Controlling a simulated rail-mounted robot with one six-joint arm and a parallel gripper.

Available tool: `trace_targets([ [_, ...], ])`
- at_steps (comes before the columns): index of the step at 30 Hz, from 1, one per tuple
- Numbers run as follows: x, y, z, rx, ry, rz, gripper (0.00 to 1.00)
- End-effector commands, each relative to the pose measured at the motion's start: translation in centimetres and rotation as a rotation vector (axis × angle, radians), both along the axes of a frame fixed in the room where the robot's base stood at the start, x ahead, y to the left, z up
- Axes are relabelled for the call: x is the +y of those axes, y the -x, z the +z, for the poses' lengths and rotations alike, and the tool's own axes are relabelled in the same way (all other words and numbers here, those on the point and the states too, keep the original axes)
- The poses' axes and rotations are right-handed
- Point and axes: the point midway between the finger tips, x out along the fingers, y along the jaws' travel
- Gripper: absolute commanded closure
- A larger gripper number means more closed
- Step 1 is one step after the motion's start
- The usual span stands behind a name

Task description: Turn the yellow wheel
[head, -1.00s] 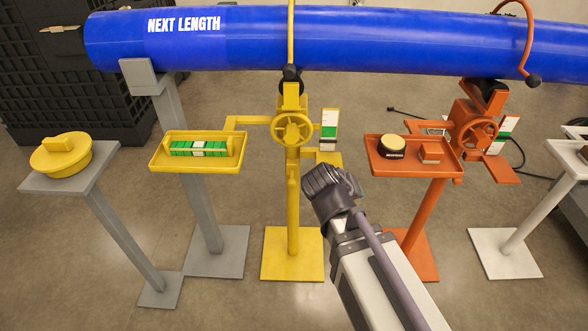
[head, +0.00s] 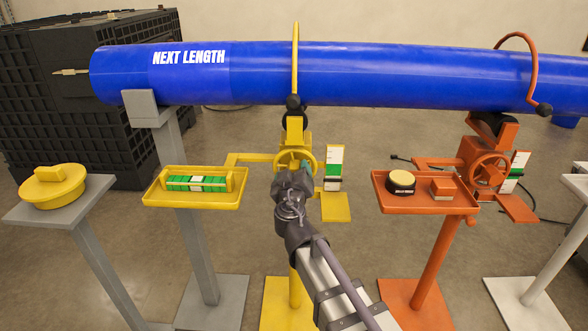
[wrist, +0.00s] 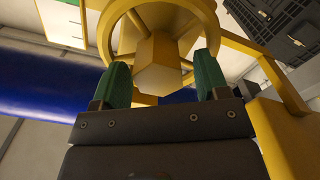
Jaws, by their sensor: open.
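The yellow wheel (head: 283,160) is on the yellow stand under the blue pipe (head: 380,77). My gripper covers its lower part in the head view. In the wrist view the wheel (wrist: 111,22) shows from close up, with a blocky yellow hub (wrist: 158,65) at its middle. My gripper (wrist: 162,82) is open, its two green fingertips apart, one on each side below the hub. The tips reach up to the lower part of the wheel. I cannot tell whether they touch it. Nothing is held between them.
A yellow tray with a green-and-white level (head: 197,183) is left of the wheel. A white-and-green gauge (head: 333,168) stands close on its right. An orange stand with a tray (head: 425,205) and orange wheel (head: 490,170) is further right. A yellow-capped grey stand (head: 52,187) is far left.

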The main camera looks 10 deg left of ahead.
Motion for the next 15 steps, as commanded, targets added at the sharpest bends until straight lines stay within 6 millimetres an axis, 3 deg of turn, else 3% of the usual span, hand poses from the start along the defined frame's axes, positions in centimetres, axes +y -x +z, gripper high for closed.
trace_targets([
  [1,0.2,-1.3,0.0,0.0,0.0,-0.002,0.32],
  [4,0.3,-2.4,0.0,0.0,0.0,-0.001,0.32],
  [11,0.3,-2.5,0.0,0.0,0.0,0.0,0.32],
  [15,0.3,-2.5,0.0,0.001,0.0,0.0,0.43],
])
